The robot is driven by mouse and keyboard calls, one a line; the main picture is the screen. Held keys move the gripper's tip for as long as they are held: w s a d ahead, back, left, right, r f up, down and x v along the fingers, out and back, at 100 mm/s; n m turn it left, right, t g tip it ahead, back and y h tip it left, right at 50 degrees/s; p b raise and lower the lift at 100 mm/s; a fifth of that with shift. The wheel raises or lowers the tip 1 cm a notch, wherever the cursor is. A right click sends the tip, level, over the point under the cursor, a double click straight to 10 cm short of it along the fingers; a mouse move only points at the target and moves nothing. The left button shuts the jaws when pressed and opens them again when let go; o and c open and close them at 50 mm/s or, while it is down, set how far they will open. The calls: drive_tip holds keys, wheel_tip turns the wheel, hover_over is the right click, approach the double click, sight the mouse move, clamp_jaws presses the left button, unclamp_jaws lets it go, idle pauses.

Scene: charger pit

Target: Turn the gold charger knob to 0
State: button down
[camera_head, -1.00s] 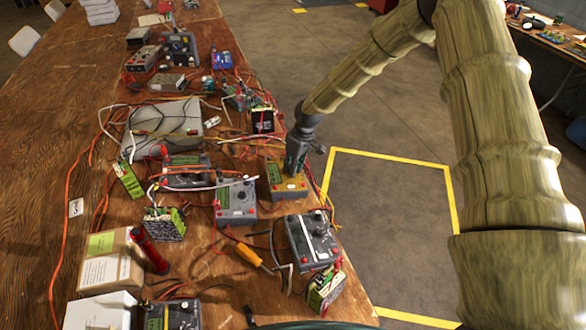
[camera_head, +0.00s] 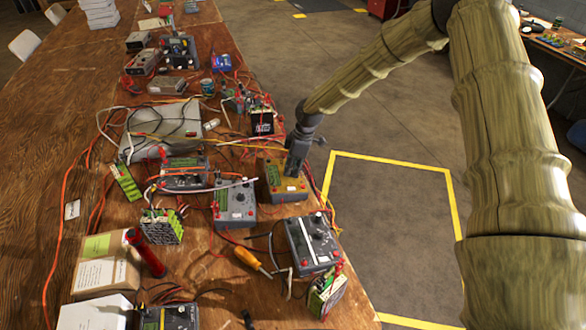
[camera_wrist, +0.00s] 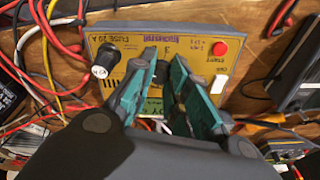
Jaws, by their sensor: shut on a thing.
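The gold charger (camera_head: 289,191) sits near the right edge of the long wooden table in the head view. My gripper (camera_head: 293,174) points down onto the charger's top. In the wrist view the two teal fingers of my gripper (camera_wrist: 164,62) stand on either side of the dark knob (camera_wrist: 162,73), shut on it. The fingers hide most of the knob, and I cannot read which mark it points to.
A grey charger (camera_head: 237,203) stands just left of the gold one, and another grey charger (camera_head: 313,243) stands in front. Loose cables and an orange-handled screwdriver (camera_head: 246,257) lie nearby. Open floor with a yellow-taped square (camera_head: 390,158) is to the right.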

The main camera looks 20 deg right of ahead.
drive_tip(key=shift+a, duration=0.1)
idle(0.3)
drive_tip(key=c, duration=1.3)
unclamp_jaws()
drive_tip(key=v, duration=1.2)
